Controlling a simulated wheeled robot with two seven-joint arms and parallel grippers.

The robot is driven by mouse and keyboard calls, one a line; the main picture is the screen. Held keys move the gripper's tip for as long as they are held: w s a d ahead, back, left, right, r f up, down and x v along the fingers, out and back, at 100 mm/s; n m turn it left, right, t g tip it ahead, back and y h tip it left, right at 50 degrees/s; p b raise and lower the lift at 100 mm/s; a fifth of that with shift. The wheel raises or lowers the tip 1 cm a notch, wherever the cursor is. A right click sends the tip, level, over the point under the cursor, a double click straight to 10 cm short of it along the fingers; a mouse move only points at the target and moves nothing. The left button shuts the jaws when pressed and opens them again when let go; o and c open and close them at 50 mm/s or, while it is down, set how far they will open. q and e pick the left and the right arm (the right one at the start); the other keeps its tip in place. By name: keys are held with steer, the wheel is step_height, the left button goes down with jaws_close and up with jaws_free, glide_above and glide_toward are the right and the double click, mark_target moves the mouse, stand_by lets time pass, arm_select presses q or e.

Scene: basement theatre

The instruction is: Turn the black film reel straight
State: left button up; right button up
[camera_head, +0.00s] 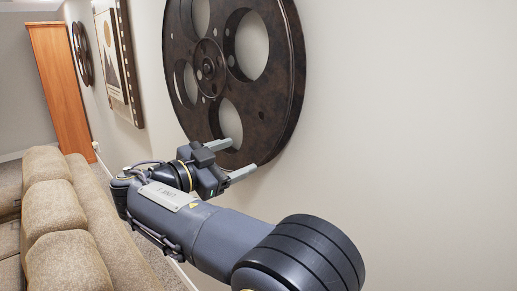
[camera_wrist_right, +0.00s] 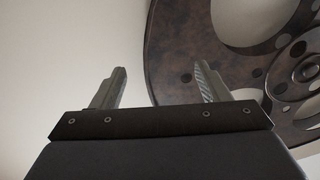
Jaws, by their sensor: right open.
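The black film reel (camera_head: 277,91) hangs on the wall in the upper middle of the head view. It is large, dark and mottled, with round holes and a small hub. Its top is cut off by the frame. My right gripper (camera_head: 236,160) is at the reel's lower edge, its two fingers apart and nothing held between them. In the right wrist view the reel (camera_wrist_right: 185,75) fills the upper right, and the open fingers (camera_wrist_right: 160,85) stand before its rim, one over the wall and one over the reel. I cannot tell whether they touch it. My left gripper is out of view.
A beige sofa (camera_head: 62,220) runs along the left, close to my right arm. A framed picture (camera_head: 116,55), a smaller reel (camera_head: 82,53) and an orange-brown wooden panel (camera_head: 58,85) are farther back. The wall (camera_head: 420,130) right of the reel is bare.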

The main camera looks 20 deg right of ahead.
mark_target(281, 109)
steer(key=p+x, duration=0.2)
steer(key=x, duration=0.4)
steer(key=shift+w+d, duration=0.1)
steer(key=shift+d, duration=0.2)
steer(key=shift+w+d, duration=0.2)
steer(key=shift+d, duration=0.25)
steer(key=shift+f, duration=0.1)
steer(key=shift+c, duration=0.3)
steer(key=c, duration=1.3)
steer(key=s+r+n+p, duration=0.1)
steer(key=r, duration=0.2)
steer(key=s+d+r+n, duration=0.1)
steer(key=s+r+n, duration=0.1)
steer(key=r, duration=0.1)
steer(key=s+r+n+p, duration=0.1)
steer(key=r, duration=0.3)
steer(key=shift+s+d+r+n+p, duration=0.1)
steer(key=shift+s+d+n+p, duration=0.1)
steer(key=shift+n+p, duration=0.15)
